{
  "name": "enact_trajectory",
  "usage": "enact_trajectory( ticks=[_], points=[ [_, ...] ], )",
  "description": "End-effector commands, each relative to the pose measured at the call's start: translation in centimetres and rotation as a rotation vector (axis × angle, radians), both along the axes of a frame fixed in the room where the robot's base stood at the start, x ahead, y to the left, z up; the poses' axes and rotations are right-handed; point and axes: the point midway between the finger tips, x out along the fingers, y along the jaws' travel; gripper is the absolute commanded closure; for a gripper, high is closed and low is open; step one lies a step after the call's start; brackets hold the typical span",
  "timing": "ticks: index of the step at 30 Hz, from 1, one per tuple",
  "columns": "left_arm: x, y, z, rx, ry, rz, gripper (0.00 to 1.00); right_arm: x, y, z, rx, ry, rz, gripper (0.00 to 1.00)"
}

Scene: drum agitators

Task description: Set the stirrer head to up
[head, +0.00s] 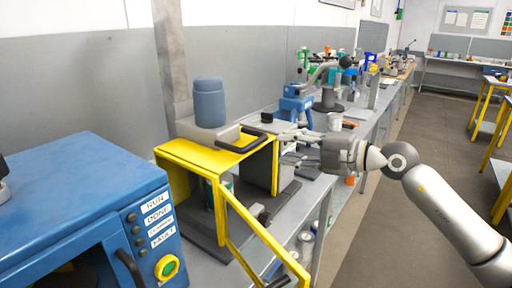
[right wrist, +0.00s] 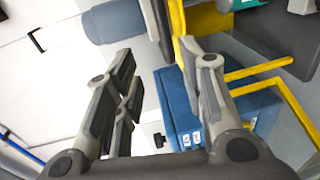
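The stirrer stands on the bench in the head view, with a blue-grey motor (head: 209,103) on its pale stirrer head (head: 200,132). A black bar handle (head: 242,144) sticks out from the front of the head. A yellow guard frame (head: 217,166) surrounds the space below, where part of a teal vessel shows. My right gripper (head: 287,148) is to the right of the handle, apart from it, with its fingers pointing left. The right wrist view shows its fingers (right wrist: 165,88) spread with nothing between them. The motor also shows there (right wrist: 113,22). My left gripper is out of view.
A blue cabinet (head: 75,190) with labels and a yellow-ringed green button stands at the left front. The guard's yellow door (head: 262,235) swings out toward the front. Behind my right gripper, the bench holds a white mug (head: 334,122) and other equipment. The floor aisle at right is clear.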

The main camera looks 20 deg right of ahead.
Motion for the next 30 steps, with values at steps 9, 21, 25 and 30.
enact_trajectory(
  ticks=[9, 21, 25, 30],
  points=[
    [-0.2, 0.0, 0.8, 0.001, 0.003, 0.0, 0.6, 1.5, -0.3, 0.1, -0.069, 0.028, -0.035, 0.63],
    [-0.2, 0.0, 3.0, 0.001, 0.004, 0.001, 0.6, 7.0, 4.0, -1.4, -0.067, 0.028, -0.034, 0.63],
    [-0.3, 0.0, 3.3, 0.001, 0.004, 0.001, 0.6, 8.0, 4.8, -1.8, -0.067, 0.027, -0.035, 0.63],
    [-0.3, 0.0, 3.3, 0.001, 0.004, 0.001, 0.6, 8.4, 5.1, -2.1, -0.07, 0.026, -0.036, 0.63]
  ],
)
